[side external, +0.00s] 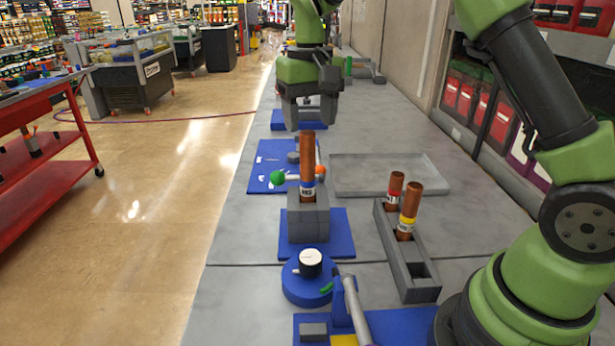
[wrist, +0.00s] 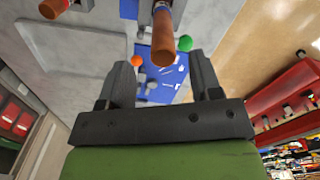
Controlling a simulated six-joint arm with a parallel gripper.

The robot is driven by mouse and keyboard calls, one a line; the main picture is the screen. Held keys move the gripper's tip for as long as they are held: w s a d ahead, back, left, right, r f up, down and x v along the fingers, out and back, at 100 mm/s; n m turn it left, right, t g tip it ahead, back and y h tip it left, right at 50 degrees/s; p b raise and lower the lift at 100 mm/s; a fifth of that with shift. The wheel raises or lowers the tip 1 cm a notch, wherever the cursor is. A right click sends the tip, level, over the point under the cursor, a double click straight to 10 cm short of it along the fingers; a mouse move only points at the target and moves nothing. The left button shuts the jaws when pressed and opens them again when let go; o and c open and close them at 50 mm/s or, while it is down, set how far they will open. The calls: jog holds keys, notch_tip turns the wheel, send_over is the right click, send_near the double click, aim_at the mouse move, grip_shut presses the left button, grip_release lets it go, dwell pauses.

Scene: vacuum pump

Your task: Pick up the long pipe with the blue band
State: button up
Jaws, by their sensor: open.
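The long brown pipe (side external: 307,155) with the blue band (side external: 307,190) stands upright in a grey block (side external: 308,222) on a blue mat. Its lower end is hidden in the block. My gripper (side external: 310,118) is open and empty, above and behind the pipe's top in the side view. In the wrist view the pipe (wrist: 163,40) shows beyond the gap between the open fingers (wrist: 160,72), apart from them.
A grey holder (side external: 405,260) to the right holds pipes with red (side external: 395,188) and yellow (side external: 408,210) bands. A grey tray (side external: 388,187) is empty. Green (side external: 277,178) and orange (side external: 320,170) balls flank the pipe in the picture. A blue round base (side external: 307,285) with a dial stands in front.

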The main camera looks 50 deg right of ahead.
aim_at(308, 132)
jog(key=shift+w+a+f, duration=0.1)
jog(key=shift+w+f, duration=0.05)
jog(key=shift+f, duration=2.6)
grip_shut()
